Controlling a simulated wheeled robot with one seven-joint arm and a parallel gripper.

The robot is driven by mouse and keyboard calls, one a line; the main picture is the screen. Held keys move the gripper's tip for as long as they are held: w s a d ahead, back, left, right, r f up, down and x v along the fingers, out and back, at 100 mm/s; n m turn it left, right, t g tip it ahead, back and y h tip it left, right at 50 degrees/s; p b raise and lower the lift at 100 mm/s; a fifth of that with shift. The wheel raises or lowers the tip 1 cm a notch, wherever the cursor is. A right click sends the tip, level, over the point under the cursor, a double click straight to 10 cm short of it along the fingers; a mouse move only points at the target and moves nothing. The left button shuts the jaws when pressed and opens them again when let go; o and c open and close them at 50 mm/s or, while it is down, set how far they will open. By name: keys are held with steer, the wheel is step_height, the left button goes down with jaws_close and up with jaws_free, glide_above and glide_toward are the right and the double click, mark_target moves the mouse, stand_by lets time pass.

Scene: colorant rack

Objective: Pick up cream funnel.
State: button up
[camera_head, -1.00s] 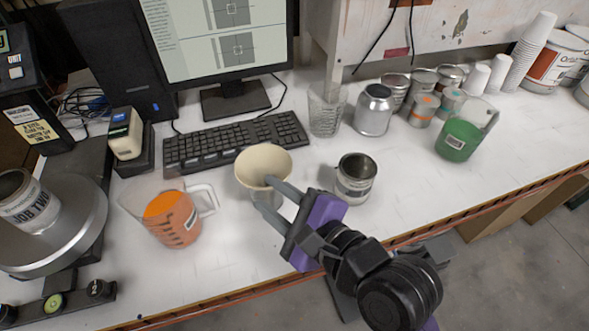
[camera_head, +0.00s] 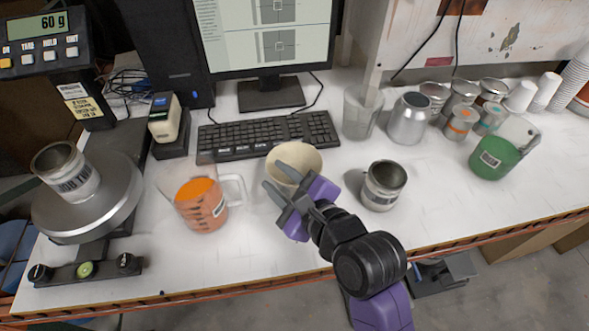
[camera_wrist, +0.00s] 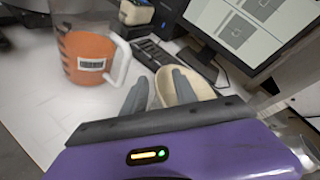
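The cream funnel (camera_head: 300,157) stands wide mouth up on the white bench, in front of the keyboard. My gripper (camera_head: 273,176) is at its near left side, with one finger overlapping the mouth and the other outside. In the wrist view the funnel (camera_wrist: 206,88) shows behind the right finger, and its left edge lies between the two fingers (camera_wrist: 158,84). The fingers are apart, with a visible gap. I cannot tell whether either finger touches the funnel. Its lower part is hidden by my gripper.
A clear jug of orange colorant (camera_head: 205,205) stands close on the left. An open metal can (camera_head: 384,186) stands on the right. The keyboard (camera_head: 268,136) lies behind, with a clear beaker (camera_head: 361,112) beside it. A scale (camera_head: 88,208) is at far left.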

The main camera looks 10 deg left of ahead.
jaws_close()
steer(key=shift+r, duration=0.1)
